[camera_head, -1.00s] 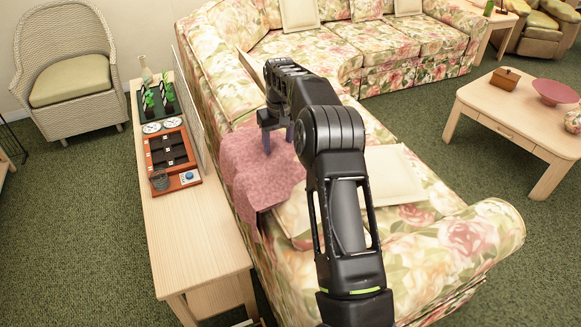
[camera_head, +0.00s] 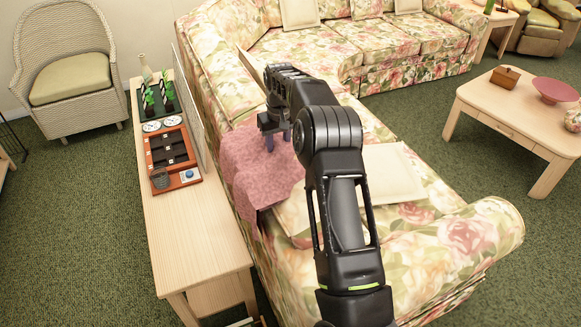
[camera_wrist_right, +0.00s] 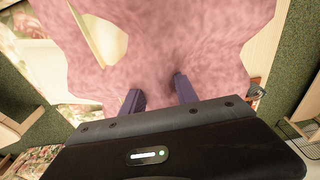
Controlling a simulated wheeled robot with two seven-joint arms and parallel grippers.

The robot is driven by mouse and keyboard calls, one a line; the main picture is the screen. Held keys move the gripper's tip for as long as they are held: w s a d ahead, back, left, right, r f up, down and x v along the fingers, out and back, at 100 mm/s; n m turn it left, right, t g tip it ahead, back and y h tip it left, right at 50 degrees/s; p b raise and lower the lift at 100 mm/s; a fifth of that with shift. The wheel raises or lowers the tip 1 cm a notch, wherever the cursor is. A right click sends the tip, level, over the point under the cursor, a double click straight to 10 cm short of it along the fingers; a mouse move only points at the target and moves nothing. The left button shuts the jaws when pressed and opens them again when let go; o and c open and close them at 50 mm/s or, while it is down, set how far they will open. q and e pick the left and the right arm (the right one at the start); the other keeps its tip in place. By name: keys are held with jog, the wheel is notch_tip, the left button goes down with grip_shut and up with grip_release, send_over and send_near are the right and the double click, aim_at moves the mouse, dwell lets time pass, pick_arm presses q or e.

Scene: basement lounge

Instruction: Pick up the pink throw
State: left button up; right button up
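The pink throw (camera_head: 250,172) lies draped over the back and seat of the floral sofa, creased and hanging down toward the front left. My right gripper (camera_head: 278,142) points down at the throw's upper right part. In the right wrist view, the throw (camera_wrist_right: 165,45) fills the space beyond the fingers. The two fingers (camera_wrist_right: 158,92) stand apart there, with pink cloth showing between them. Their tips are at or in the cloth; how deep they reach is hidden. My left gripper is not in view.
The floral sofa (camera_head: 445,245) surrounds the throw, with a cream cushion (camera_head: 391,175) right of my arm. A narrow wooden console table (camera_head: 190,235) behind the sofa holds plants, a game board and a small cup. A coffee table (camera_head: 500,110) stands at right.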

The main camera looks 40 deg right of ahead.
grip_shut()
dwell(1.0)
